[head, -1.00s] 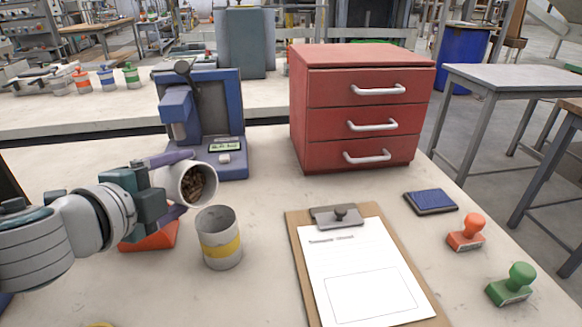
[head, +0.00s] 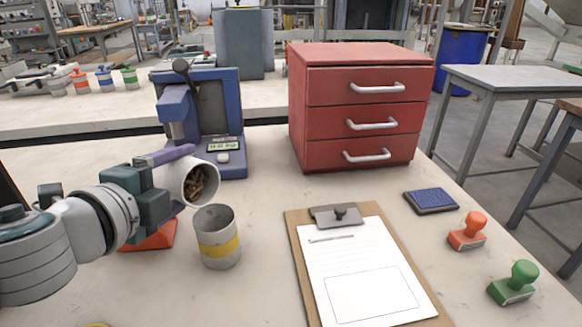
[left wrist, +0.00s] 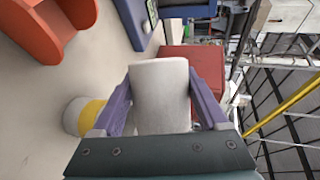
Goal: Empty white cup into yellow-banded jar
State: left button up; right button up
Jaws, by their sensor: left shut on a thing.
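My left gripper (head: 168,178) is shut on the white cup (head: 206,172). The cup is tipped on its side with its mouth facing right and toward the camera, and brown pellets show inside it. The yellow-banded jar (head: 217,240) stands upright on the table, just below and to the right of the cup in the head view; its inside looks empty as far as I can see. In the left wrist view the cup (left wrist: 160,95) sits between the two purple fingers, and the jar (left wrist: 84,116) is partly hidden behind the left finger. My right gripper is out of view.
A blue sealing machine (head: 207,120) stands behind the cup. An orange-red object (head: 152,237) lies behind my left gripper. A red drawer cabinet (head: 355,110), a clipboard (head: 362,270), an ink pad (head: 431,201) and two stamps (head: 468,232) are to the right.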

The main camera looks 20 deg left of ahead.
aim_at(181, 177)
pick_arm(q)
jog(key=shift+d+r+m+t+y+b, duration=0.2)
jog(key=shift+r+m+t+y+b, duration=0.1)
jog(key=shift+m+b, duration=0.25)
dwell(0.4)
jog(key=shift+s+d+r+m+t+y+b, duration=0.2)
jog(key=shift+d+r+m+t+y+b, duration=0.3)
jog(key=shift+m+b, duration=0.55)
dwell(1.0)
jog(key=shift+s+d+r+m+t+y+b, duration=0.1)
jog(key=shift+d+r+m+t+y+b, duration=0.2)
jog(key=shift+m+b, duration=0.5)
jog(key=shift+s+d+r+m+t+y+b, duration=0.1)
jog(key=shift+d+r+m+t+b, duration=0.25)
jog(key=shift+m+b, duration=0.45)
dwell(1.7)
